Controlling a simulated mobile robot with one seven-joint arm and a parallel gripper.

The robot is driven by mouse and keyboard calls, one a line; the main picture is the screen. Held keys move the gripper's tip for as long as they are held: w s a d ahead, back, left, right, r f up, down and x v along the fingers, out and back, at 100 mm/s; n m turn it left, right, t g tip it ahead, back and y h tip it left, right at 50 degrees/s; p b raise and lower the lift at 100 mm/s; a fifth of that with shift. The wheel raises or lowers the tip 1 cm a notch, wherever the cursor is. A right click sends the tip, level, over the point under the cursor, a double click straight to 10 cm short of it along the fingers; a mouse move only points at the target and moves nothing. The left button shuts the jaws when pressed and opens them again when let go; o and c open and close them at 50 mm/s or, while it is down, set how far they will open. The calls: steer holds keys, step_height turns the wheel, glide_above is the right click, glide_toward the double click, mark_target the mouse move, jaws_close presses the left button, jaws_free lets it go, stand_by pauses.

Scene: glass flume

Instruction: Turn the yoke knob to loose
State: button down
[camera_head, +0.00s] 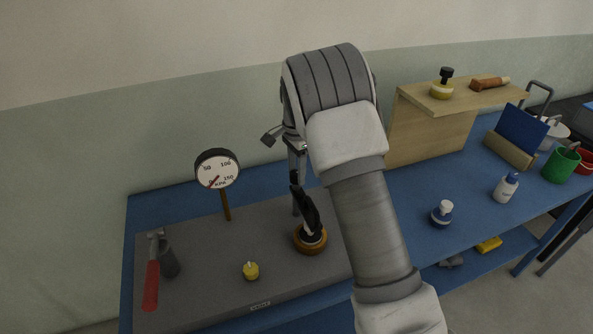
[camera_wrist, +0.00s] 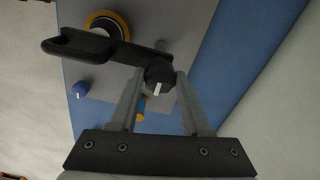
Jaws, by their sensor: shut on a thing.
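The yoke knob (camera_wrist: 160,76) is black with a white mark, which points toward the bottom of the wrist view. My gripper (camera_wrist: 159,80) is shut on it, one grey finger on each side. A black lever-like part (camera_wrist: 78,44) runs beside the knob, above an orange-rimmed round base (camera_wrist: 106,20). In the head view, that base (camera_head: 310,239) stands on the grey board with black parts (camera_head: 309,212) above it. My arm and wrist hide much of the grip there. I cannot read any loose or tight marking.
A wooden shelf (camera_head: 432,135), bottles (camera_head: 506,188) and a green cup (camera_head: 561,165) are right on the blue bench.

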steer(key=shift+c, duration=1.9)
jaws_free()
step_height(320, 180, up, 18)
steer(key=shift+f, duration=0.25)
